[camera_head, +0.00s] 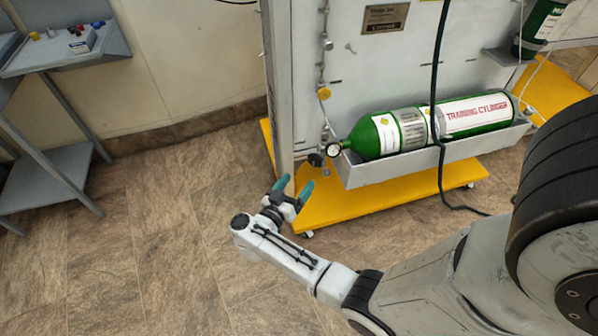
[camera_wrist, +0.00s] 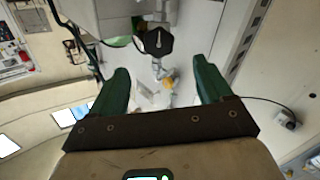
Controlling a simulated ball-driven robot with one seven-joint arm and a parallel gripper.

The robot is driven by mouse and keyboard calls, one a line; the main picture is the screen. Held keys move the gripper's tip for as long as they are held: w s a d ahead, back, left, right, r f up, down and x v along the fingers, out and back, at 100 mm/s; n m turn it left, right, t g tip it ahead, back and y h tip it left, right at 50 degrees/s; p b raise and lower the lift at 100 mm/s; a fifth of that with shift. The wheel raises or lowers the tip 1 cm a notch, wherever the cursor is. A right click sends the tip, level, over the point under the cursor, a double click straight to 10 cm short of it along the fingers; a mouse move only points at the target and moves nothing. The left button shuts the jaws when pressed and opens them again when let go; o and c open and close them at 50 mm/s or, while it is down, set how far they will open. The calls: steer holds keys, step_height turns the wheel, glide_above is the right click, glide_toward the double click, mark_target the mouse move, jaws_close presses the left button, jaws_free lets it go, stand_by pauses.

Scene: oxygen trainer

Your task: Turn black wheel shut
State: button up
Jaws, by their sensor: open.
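The black wheel (camera_head: 316,159) is small and dark, at the left end of the green training cylinder (camera_head: 373,140), beside a round gauge (camera_head: 334,150). In the wrist view the black wheel (camera_wrist: 158,41) shows as a dark, many-sided knob, above and between the fingertips. My gripper (camera_head: 295,184) is open, with teal fingers spread. It is below and a little left of the wheel in the head view. In the wrist view my gripper (camera_wrist: 160,66) has nothing between its fingers, and the wheel lies beyond the tips, apparently untouched.
The cylinder lies in a grey tray (camera_head: 400,172) on a panel above a yellow wheeled base (camera_head: 400,198). A black hose (camera_head: 439,100) hangs in front of it. A grey side table (camera_head: 65,50) stands at left. The tiled floor (camera_head: 150,230) between is clear.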

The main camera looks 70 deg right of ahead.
mark_target(314, 162)
steer(key=d, duration=0.3)
steer(key=s+d+b, duration=0.1)
steer(key=d, duration=0.3)
steer(key=d+b, duration=0.1)
steer(key=d, duration=0.2)
steer(key=shift+s+d, duration=0.25)
steer(key=shift+d, duration=0.05)
steer(key=shift+c, duration=0.3)
steer(key=c, duration=1)
steer(key=shift+o, duration=0.2)
